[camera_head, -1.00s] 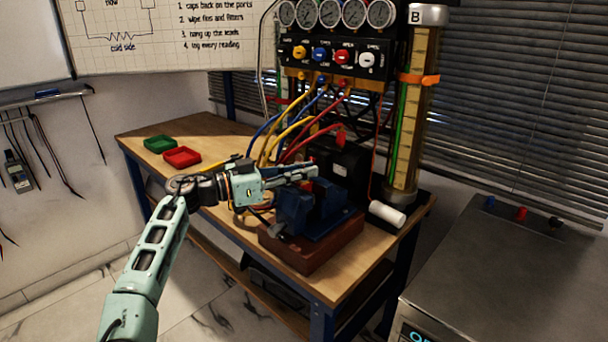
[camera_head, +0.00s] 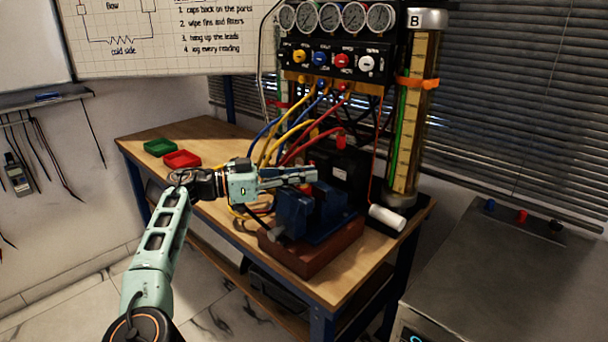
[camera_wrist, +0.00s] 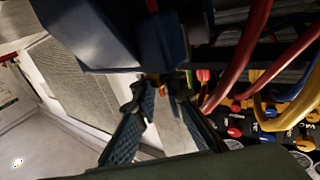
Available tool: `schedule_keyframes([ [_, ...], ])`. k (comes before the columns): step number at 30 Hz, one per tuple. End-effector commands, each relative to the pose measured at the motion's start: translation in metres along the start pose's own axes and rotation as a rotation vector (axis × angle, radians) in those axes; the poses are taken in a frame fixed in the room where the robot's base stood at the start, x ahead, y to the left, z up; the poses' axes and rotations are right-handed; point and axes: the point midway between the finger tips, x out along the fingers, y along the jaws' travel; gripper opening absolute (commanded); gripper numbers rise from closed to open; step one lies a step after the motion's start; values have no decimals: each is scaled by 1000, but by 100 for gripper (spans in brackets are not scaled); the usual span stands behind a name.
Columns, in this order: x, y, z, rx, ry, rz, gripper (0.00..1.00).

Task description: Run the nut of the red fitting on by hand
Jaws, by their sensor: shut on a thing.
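My gripper (camera_head: 312,175) is level just above the blue vise (camera_head: 296,213), its fingers pointing right. In the wrist view my gripper (camera_wrist: 161,97) has its fingertips closed on a small brass-coloured part (camera_wrist: 157,79), which looks like the fitting's nut. The vise body (camera_wrist: 90,30) fills the upper left there and borders the nut. A small red piece (camera_wrist: 152,5) shows at the top edge of the wrist view; I cannot tell if it belongs to the red fitting. In the head view the fingers and vise hide the fitting, and how far the nut is threaded cannot be seen.
Red, yellow and blue hoses (camera_head: 292,146) hang from the gauge panel (camera_head: 338,58) close behind my gripper. A red-capped dark unit (camera_head: 345,168) stands behind the vise. A white cylinder (camera_head: 387,217) lies at right. Green (camera_head: 160,146) and red trays (camera_head: 182,159) sit at left.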

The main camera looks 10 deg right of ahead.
Motion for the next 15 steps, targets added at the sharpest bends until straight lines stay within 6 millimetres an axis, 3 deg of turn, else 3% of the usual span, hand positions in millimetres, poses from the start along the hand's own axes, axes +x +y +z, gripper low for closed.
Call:
schedule_keyframes([
  [14, 1, 0, 0, 0, 0, 3, 0],
  [15, 1, 0, 0, 0, 0, 3, 13],
])
